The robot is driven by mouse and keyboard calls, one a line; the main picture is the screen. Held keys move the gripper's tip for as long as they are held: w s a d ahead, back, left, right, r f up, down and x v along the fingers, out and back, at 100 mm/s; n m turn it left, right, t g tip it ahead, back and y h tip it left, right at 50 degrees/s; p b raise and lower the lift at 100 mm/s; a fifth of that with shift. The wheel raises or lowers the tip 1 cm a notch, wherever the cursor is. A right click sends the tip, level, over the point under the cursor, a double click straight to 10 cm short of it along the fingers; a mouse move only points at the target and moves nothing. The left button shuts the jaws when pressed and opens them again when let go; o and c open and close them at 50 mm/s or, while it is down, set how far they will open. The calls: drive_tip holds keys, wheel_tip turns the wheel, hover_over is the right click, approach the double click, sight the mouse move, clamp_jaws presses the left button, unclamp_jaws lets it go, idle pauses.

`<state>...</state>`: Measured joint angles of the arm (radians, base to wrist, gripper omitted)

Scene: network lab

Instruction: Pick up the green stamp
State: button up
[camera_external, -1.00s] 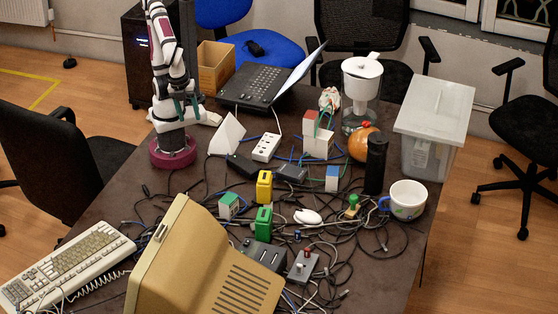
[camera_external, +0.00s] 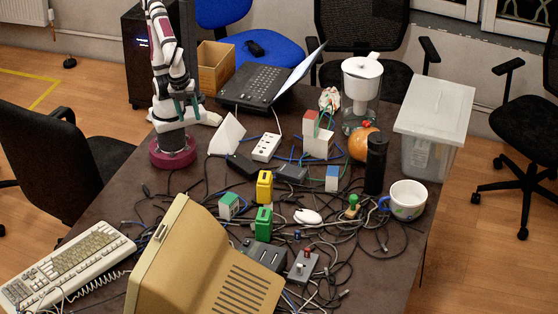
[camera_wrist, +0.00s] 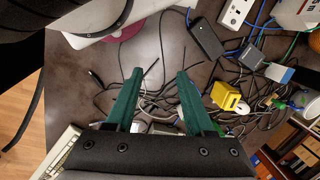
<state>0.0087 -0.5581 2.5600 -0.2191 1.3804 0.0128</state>
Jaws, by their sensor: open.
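My gripper (camera_external: 187,106) is by my base at the back left, well away from the stamp. In the wrist view its two green fingers (camera_wrist: 157,82) are spread apart with nothing held between them.
A white wedge (camera_external: 228,134) stands near my gripper. Cables cover the middle.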

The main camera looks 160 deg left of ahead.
idle(0.3)
drive_tip(key=o, duration=0.3)
